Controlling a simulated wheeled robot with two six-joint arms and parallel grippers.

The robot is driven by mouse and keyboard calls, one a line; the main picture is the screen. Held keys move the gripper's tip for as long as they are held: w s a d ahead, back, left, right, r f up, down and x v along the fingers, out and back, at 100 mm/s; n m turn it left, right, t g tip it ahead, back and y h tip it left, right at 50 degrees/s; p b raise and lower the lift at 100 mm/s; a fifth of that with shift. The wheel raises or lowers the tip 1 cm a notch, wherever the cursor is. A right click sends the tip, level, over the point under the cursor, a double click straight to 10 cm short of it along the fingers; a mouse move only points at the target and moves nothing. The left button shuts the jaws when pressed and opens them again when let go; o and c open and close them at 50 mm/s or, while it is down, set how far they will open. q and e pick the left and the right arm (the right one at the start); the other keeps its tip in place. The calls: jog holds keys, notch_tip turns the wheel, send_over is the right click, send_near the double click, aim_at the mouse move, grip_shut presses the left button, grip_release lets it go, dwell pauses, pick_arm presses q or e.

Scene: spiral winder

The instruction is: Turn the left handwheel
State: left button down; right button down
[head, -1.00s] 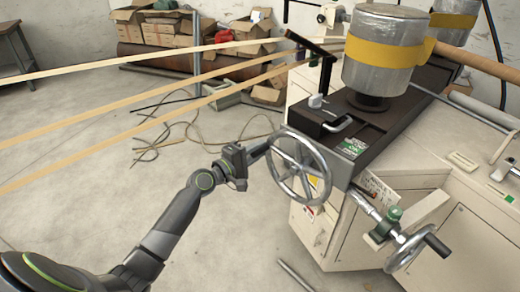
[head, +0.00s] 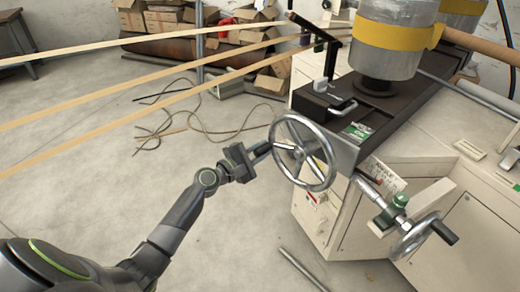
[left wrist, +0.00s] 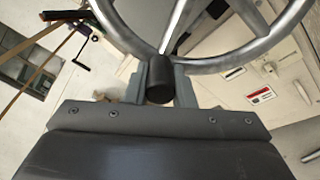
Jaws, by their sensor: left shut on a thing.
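The left handwheel (head: 328,172), a grey metal wheel with spokes, stands on the near left side of the machine. It fills the top of the left wrist view (left wrist: 240,60). My left gripper (head: 260,151) is at the left side of its rim. In the left wrist view its fingers (left wrist: 160,84) are shut around the wheel's dark handle (left wrist: 159,78), one finger on each side. In the head view the fingers hide much of the handle. My right gripper is not in view.
A second handwheel (head: 408,243) with a black handle sits lower right on a shaft with a green collar (head: 390,212). Pale strips (head: 120,100) run from the left to the machine. A metal rod (head: 302,269) lies on the floor. Floor left of the machine is mostly clear.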

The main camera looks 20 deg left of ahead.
pick_arm(q)
jog(key=shift+f, duration=0.1)
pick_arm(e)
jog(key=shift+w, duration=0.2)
pick_arm(q)
jog(key=c, duration=1.2)
grip_release()
jog(key=shift+c, duration=0.2)
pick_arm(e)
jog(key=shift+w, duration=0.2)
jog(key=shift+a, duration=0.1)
pick_arm(q)
jog(key=shift+s+a, duration=0.25)
jog(key=shift+s, duration=0.25)
jog(key=b+v, duration=0.4)
jog(key=v, duration=1.2)
jog(key=shift+s, duration=0.2)
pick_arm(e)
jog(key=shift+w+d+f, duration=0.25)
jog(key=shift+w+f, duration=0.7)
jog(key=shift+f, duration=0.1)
